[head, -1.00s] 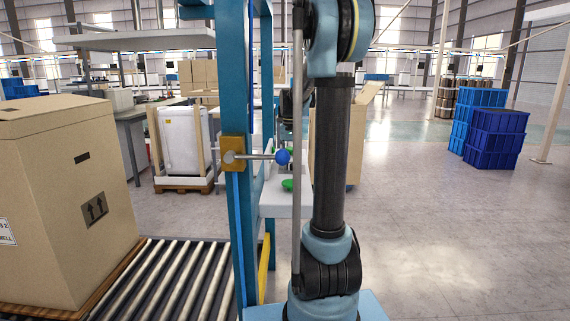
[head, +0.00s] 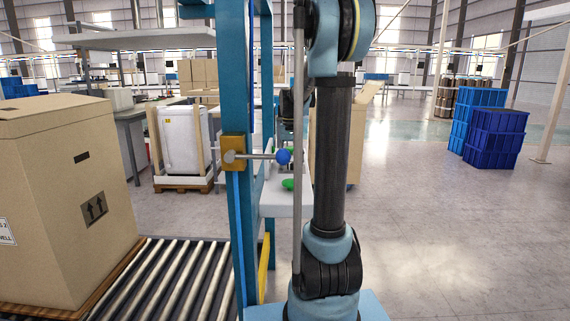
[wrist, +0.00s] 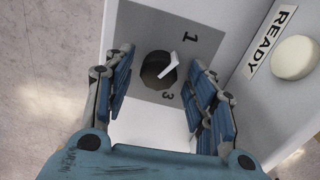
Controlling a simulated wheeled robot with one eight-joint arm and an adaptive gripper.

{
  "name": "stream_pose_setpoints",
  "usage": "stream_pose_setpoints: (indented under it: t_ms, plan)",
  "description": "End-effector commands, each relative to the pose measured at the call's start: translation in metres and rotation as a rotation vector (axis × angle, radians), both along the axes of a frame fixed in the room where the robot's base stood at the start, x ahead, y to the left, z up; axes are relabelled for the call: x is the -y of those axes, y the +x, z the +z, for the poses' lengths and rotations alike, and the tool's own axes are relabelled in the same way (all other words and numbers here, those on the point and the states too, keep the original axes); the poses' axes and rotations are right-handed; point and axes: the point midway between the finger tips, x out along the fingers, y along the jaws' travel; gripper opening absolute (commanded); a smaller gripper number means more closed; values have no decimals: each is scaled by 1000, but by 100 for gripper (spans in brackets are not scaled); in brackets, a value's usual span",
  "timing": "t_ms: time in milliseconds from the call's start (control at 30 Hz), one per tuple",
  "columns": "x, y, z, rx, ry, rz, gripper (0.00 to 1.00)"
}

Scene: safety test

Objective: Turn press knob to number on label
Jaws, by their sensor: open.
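The press knob (wrist: 158,70) is a dark round knob with a pale raised bar, on a grey label plate (wrist: 200,42) in the wrist view. The numbers 1 and 3 show on the plate beside the knob. My gripper (wrist: 160,88) is open, with one blue-padded finger on each side of the knob and a gap to it on both sides.
A READY label (wrist: 271,42) and a round cream button (wrist: 294,57) sit right of the knob. A blue post (head: 238,110) carries a rod with a blue ball (head: 283,156) close to my arm. A roller conveyor (head: 180,280) with a large carton (head: 70,200) stands left.

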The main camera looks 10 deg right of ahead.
Motion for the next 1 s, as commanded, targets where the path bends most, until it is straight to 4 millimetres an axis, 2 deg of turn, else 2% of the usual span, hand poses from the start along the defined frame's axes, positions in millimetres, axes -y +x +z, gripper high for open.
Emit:
stream_pose_setpoints:
  t_ms: [167,267,700,1000]
  plan:
    - [0,0,4,0,-1,-1,51]
    - [0,1,12,0,-1,-1,51]
    - [-2,4,88,-1,0,0,51]
    - [-3,6,117,-1,0,0,51]
